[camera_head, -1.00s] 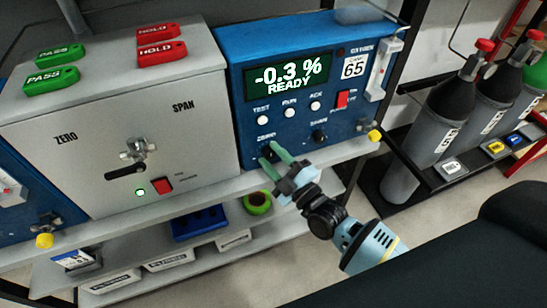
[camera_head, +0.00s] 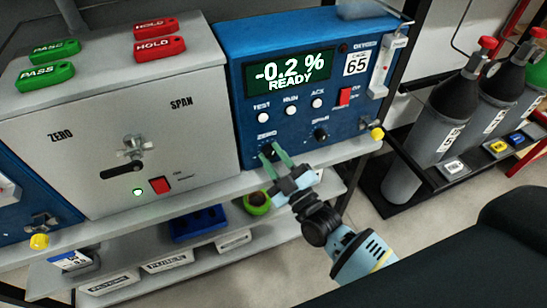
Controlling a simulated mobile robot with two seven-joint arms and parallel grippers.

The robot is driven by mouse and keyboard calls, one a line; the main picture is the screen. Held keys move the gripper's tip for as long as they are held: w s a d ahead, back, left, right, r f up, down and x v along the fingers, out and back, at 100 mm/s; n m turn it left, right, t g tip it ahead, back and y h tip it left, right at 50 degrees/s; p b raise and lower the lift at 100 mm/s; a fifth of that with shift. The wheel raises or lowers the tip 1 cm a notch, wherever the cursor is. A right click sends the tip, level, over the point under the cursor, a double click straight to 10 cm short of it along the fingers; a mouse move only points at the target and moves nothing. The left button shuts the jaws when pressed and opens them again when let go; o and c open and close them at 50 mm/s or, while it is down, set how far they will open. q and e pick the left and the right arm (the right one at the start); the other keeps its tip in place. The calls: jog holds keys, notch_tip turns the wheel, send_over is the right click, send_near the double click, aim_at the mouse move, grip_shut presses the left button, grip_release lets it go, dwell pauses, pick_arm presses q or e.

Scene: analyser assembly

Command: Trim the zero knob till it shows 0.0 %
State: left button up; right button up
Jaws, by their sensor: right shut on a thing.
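The blue analyser (camera_head: 222,70) stands on the shelf, and its display (camera_head: 289,76) reads -0.2 % READY. The zero knob (camera_head: 268,149) is a dark knob low on the panel under the ZERO label, mostly hidden by my fingers. My right gripper (camera_head: 273,152) reaches in from the lower right, its green fingers shut on the zero knob. The dark span knob (camera_head: 320,135) sits to the right, apart from the fingers. My left gripper is not in view.
A grey box (camera_head: 90,130) with a valve handle (camera_head: 124,168) stands left of the analyser, with green PASS and red HOLD tags on top. Gas cylinders (camera_head: 440,120) stand at the right. A red switch (camera_head: 345,95) is on the panel above the gripper.

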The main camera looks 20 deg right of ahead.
jog(key=m+t+h, duration=0.1)
jog(key=m, duration=0.3)
jog(key=shift+f+h, duration=0.1)
jog(key=shift+h, duration=0.3)
jog(key=shift+m+h+b, duration=0.3)
jog(key=shift+m+h, duration=0.1)
jog(key=shift+m, duration=0.3)
jog(key=o, duration=1)
jog(key=shift+c, duration=0.2)
jog(key=shift+s, duration=0.1)
jog(key=v, duration=0.7)
jog(key=shift+s+f+b, duration=0.2)
jog(key=shift+s+b, duration=0.1)
jog(key=shift+b, duration=0.15)
